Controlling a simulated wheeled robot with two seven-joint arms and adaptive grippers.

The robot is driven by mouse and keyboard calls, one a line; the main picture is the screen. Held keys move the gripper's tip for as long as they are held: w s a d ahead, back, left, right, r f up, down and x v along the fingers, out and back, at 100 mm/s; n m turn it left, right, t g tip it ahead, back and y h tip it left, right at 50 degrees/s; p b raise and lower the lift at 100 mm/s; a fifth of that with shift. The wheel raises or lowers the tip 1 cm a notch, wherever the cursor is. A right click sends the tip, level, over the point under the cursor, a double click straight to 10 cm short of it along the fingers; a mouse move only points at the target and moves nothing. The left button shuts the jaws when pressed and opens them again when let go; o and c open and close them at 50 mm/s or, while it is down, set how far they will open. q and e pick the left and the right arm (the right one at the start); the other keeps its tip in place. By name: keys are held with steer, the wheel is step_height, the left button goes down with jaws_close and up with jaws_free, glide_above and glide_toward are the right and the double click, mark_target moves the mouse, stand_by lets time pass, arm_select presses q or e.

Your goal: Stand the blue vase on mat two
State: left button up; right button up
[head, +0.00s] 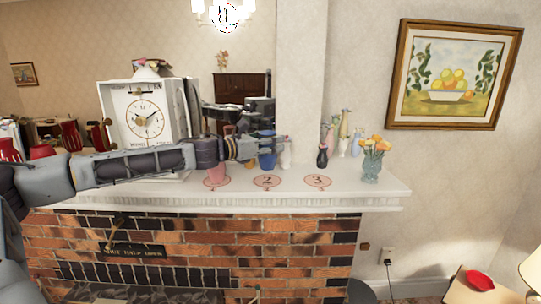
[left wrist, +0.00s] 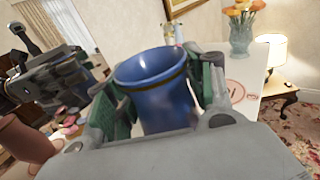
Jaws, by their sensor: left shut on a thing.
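The blue vase (head: 267,160) is in my left gripper (head: 262,147), which is shut on it. In the left wrist view the blue vase (left wrist: 160,95) sits between the two green-padded fingers (left wrist: 160,100), its open rim facing up. In the head view the vase shows just above mat two (head: 267,181). I cannot tell whether its base touches the mantel or hangs above it. Mat two's printed number is clear and nothing covers it. My right gripper is not in view.
Mat one (head: 216,182) has a pink vase (head: 216,174) at it, partly behind my arm. Mat three (head: 318,181) is bare, with a dark vase (head: 322,155) behind it. A white vase (head: 286,155) is close right of the blue one. A flower vase (head: 372,168) stands right.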

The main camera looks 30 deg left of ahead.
mark_target(270, 155)
arm_select(q)
steer(key=shift+f, duration=0.2)
stand_by(0.3)
steer(key=shift+f, duration=1.95)
steer(key=shift+f+b, duration=0.1)
steer(key=shift+b, duration=0.25)
steer(key=o, duration=1.1)
steer(key=shift+o, duration=0.2)
steer(key=shift+s+a, duration=0.1)
